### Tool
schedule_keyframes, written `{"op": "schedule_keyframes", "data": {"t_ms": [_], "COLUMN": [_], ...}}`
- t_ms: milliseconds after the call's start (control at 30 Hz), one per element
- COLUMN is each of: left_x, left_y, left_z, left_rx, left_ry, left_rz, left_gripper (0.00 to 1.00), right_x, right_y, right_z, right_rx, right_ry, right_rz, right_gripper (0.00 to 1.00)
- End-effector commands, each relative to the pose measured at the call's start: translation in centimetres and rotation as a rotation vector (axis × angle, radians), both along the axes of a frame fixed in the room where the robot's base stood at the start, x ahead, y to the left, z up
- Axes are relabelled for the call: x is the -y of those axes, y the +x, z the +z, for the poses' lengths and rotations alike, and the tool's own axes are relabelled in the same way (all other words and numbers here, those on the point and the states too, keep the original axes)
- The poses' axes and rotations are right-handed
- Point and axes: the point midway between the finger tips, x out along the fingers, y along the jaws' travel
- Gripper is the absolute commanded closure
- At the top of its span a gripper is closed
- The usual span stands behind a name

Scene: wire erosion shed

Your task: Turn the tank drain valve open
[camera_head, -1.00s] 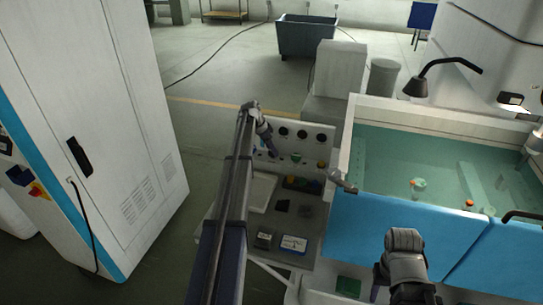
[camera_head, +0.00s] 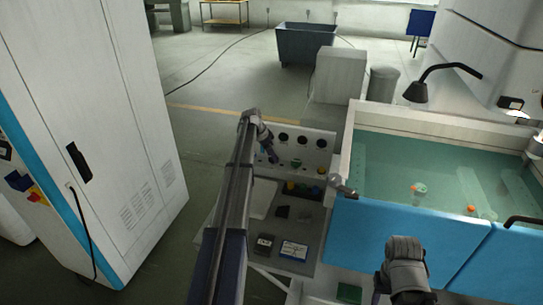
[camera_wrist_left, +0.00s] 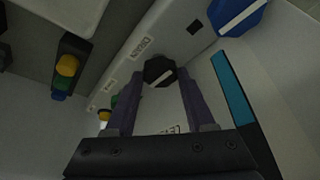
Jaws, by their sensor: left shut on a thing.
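The drain valve knob (camera_wrist_left: 160,71) is dark, many-sided and marked with a white line. In the left wrist view it sits just below a DRAIN label (camera_wrist_left: 144,47), between the two fingertips of my left gripper (camera_wrist_left: 159,78). The fingers are shut on its sides. The white line on the knob is slightly tilted, rising to the right. In the head view my left gripper (camera_head: 270,154) reaches the white upright panel (camera_head: 315,150) left of the tank, and the knob cannot be made out there.
A blue knob (camera_wrist_left: 237,14) with a white line is close by at upper right in the wrist view. Yellow and green buttons (camera_wrist_left: 66,68) sit at left. The blue-fronted tank (camera_head: 385,235) stands right of the panel. A tall white cabinet (camera_head: 110,130) is at left.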

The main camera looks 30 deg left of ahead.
Motion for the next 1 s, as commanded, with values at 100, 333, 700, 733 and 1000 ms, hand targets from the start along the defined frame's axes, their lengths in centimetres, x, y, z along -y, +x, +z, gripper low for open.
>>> {"op": "schedule_keyframes", "data": {"t_ms": [100,333,700,733,1000], "left_x": [0.01,0.16,0.47,0.5,0.68], "left_y": [-0.04,-0.16,-0.28,-0.27,-0.23], "left_z": [0.0,0.0,-0.01,-0.01,-0.01], "left_rx": [0.0,0.0,0.0,0.001,0.0], "left_ry": [0.0,0.0,0.0,0.001,0.002], "left_rz": [0.005,0.078,0.39,0.418,0.673], "left_gripper": [1.0,1.0,1.0,1.0,1.0], "right_x": [0.0,0.0,0.0,0.0,0.0], "right_y": [0.0,0.0,0.0,0.0,0.0], "right_z": [0.0,-0.01,-0.01,-0.01,0.0], "right_rx": [0.0,0.0,0.0,0.0,0.0], "right_ry": [0.0,0.0,0.0,0.0,0.0], "right_rz": [0.0,0.0,0.0,0.0,0.0], "right_gripper": [0.5,0.5,0.5,0.5,0.5]}}
